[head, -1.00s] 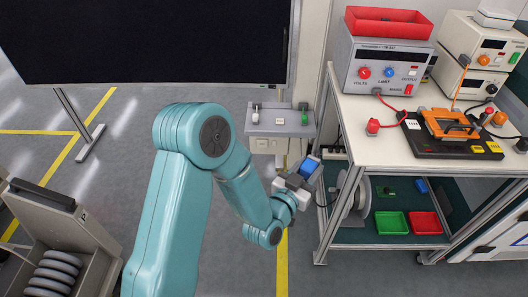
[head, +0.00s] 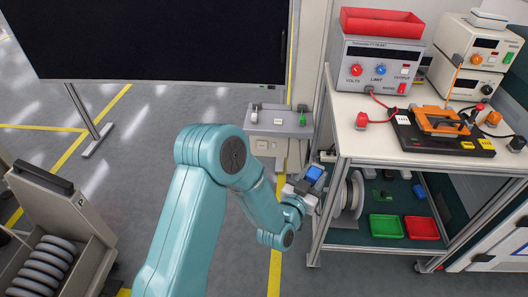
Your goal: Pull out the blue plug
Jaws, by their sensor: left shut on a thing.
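The blue plug (head: 314,173) shows as a small blue block at my left gripper (head: 306,184), beside the front left leg of the trolley at right. My left gripper is shut on it; its fingers are small and partly hidden by the wrist. A small grey fitting (head: 326,156) shows just behind the plug, close to the trolley's leg. I cannot tell whether the plug sits in a socket or is clear of one. My right gripper is not in view.
The trolley (head: 348,140) carries a power supply (head: 378,66), a red tray (head: 382,20) and an orange fixture (head: 440,120). A cable reel (head: 352,196) and green tray (head: 387,226) sit below.

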